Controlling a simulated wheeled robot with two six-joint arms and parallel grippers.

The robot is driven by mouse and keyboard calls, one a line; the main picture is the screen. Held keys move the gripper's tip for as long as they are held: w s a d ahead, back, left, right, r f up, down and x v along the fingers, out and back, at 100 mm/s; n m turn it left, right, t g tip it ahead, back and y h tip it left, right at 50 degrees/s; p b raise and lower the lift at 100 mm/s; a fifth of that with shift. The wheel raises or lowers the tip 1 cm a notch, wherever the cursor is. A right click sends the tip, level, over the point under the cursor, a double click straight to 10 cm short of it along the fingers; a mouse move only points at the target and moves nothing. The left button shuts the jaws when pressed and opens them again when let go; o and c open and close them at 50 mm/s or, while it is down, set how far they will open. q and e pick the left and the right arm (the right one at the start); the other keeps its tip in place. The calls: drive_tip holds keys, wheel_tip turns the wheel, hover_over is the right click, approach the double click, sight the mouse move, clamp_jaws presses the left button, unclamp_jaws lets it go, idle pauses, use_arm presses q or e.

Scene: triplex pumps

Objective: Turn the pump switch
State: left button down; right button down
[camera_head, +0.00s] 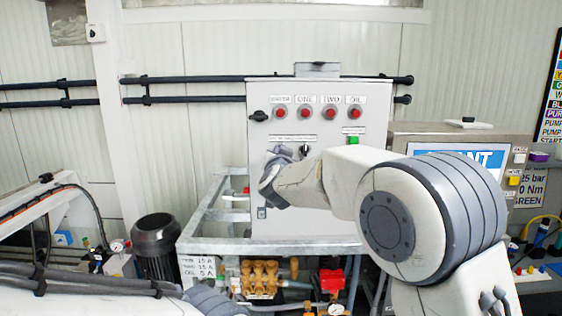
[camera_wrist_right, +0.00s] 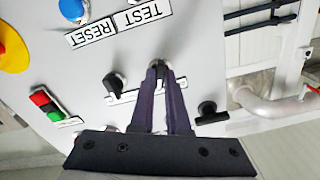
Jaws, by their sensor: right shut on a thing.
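The grey control panel (camera_head: 340,200) stands upright in the head view, with my right gripper in front of its left part. The wrist and forearm hide the fingers there. In the right wrist view my right gripper (camera_wrist_right: 158,72) is shut on a small black switch (camera_wrist_right: 157,65) on the panel face. The fingertips cover most of this switch, so its exact angle is hard to tell. Another black switch (camera_wrist_right: 117,82) sits to its left, with a white label beside it. My left gripper is not in view.
A black knob (camera_wrist_right: 208,108) sits right of the fingers. Red and green buttons (camera_wrist_right: 46,105), a blue button (camera_wrist_right: 72,9) and a yellow one (camera_wrist_right: 10,48) are to the left. Red lamps (camera_head: 305,112) line the panel top. A monitor (camera_head: 458,155) stands at right.

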drive_tip(key=shift+m+b, duration=1.1)
drive_tip(key=shift+m, duration=1.1)
drive_tip(key=c, duration=0.9)
unclamp_jaws()
drive_tip(key=s+b, duration=0.2)
drive_tip(key=s, duration=0.8)
drive_tip(key=shift+s+b, duration=0.25)
drive_tip(key=shift+b, duration=0.15)
